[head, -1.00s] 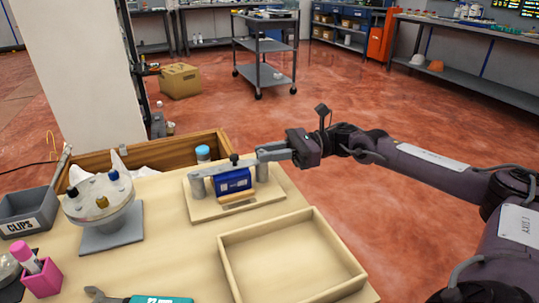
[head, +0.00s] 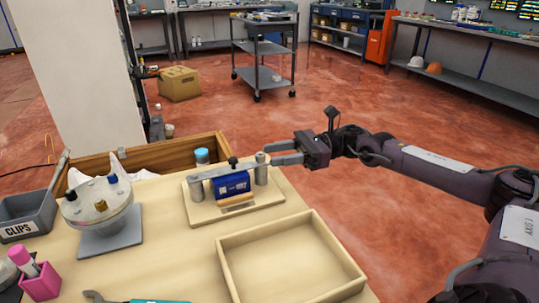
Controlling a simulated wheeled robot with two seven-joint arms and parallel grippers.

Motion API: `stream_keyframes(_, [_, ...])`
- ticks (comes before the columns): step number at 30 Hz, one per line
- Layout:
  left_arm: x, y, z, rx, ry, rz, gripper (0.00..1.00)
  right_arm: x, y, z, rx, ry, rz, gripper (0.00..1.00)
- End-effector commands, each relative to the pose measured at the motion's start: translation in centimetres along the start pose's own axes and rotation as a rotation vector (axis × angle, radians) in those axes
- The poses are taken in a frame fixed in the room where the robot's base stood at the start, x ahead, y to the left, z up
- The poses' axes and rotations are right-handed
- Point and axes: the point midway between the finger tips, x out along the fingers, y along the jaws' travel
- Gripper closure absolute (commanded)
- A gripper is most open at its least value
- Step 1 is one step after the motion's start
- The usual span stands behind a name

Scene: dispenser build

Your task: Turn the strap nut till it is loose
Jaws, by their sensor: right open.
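A grey strap (head: 212,172) lies across two grey posts over a blue block (head: 232,184) on a pale wooden base (head: 200,212). A small grey nut-like piece (head: 260,157) sits at the strap's right end, above the right post (head: 261,175); whether it is turned loose cannot be told. A black knob (head: 233,160) stands near the strap's middle. My right gripper (head: 271,153) is open, its fingers pointing left, just right of the grey piece; contact is unclear. My left gripper is not in view.
An empty wooden tray (head: 226,262) lies in front of the base. A round holder (head: 101,205) with several capped vials stands at left, near a grey clips bin (head: 22,228). A blue-capped bottle (head: 202,156) stands behind the strap. Open floor lies right of the table.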

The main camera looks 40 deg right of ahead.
Motion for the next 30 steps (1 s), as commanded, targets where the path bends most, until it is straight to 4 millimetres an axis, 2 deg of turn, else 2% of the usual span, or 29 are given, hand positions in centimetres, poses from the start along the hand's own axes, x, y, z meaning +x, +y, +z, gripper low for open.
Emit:
stream_keyframes(1, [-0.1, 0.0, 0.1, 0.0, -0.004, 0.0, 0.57, -1.1, -0.1, -0.1, 0.003, 0.003, -0.004, 0.58])
stream_keyframes(6, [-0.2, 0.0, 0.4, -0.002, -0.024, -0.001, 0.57, -3.7, -0.1, 0.0, 0.002, 0.001, -0.003, 0.58])
stream_keyframes(13, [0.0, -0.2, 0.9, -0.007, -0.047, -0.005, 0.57, -5.2, 0.0, 0.0, 0.001, 0.001, 0.0, 0.58])
stream_keyframes(23, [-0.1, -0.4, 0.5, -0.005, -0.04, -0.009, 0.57, -5.0, -0.1, 0.2, -0.005, 0.008, -0.013, 0.58])
stream_keyframes(26, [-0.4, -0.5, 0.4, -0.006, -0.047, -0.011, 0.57, -3.8, -0.2, 0.8, -0.023, 0.036, -0.065, 0.58])
stream_keyframes(30, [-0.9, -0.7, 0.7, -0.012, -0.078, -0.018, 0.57, -1.1, -0.5, 2.1, -0.066, 0.081, -0.213, 0.58])
